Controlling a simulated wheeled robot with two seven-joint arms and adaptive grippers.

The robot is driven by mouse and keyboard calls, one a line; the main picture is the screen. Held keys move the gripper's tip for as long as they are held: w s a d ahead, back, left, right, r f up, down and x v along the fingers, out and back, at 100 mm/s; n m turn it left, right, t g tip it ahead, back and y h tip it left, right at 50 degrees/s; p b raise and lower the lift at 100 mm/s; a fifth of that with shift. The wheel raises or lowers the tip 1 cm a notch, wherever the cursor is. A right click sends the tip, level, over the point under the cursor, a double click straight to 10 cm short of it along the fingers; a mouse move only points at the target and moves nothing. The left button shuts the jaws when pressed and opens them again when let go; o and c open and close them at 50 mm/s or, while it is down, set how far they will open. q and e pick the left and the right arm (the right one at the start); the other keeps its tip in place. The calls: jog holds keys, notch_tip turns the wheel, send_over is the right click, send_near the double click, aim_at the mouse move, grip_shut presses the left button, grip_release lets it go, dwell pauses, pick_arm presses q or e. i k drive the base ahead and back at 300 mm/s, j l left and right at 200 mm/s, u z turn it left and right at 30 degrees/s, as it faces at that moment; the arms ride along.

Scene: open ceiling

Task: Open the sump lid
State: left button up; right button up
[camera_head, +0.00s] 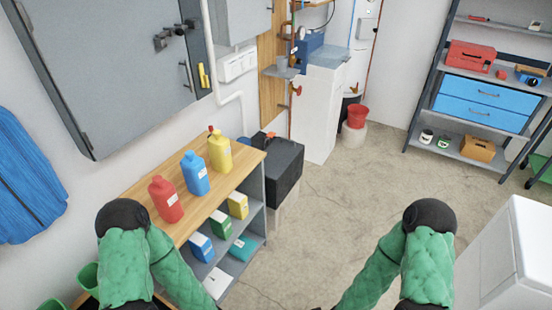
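I cannot make out a sump lid for certain in the head view. A dark box with a flat top (277,160) stands on the floor at the right end of the wooden-topped shelf unit; I cannot tell whether it belongs to the sump. My two arms, in green padded sleeves, come in at the bottom left and bottom right. Their forearms run down and inward to the bottom edge. Both grippers are out of the picture, so what they hold is hidden.
The shelf unit (141,188) carries a red bottle (166,202), a blue bottle (195,176) and a yellow bottle (220,152). A white appliance (497,258) stands at right, and a rack (437,88) with toolboxes at the back right. The concrete floor (350,195) between is clear.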

aim_at(282, 151)
jog(key=i+u, duration=0.1)
jog(key=u, duration=0.35)
jog(key=i+l+u, duration=0.1)
jog(key=u, duration=0.3)
jog(key=l+u, duration=0.15)
jog(key=u, duration=0.3)
jog(key=i+l+u, duration=0.2)
jog(key=l, duration=0.4)
jog(key=i+l+u, duration=0.25)
jog(key=l, duration=0.4)
jog(key=l+u, duration=0.2)
jog(key=l, duration=0.45)
jog(key=i+l+u, duration=0.1)
jog(key=l+u, duration=0.15)
jog(key=l, duration=1.35)
jog(key=i+l, duration=0.1)
jog(key=l, duration=0.75)
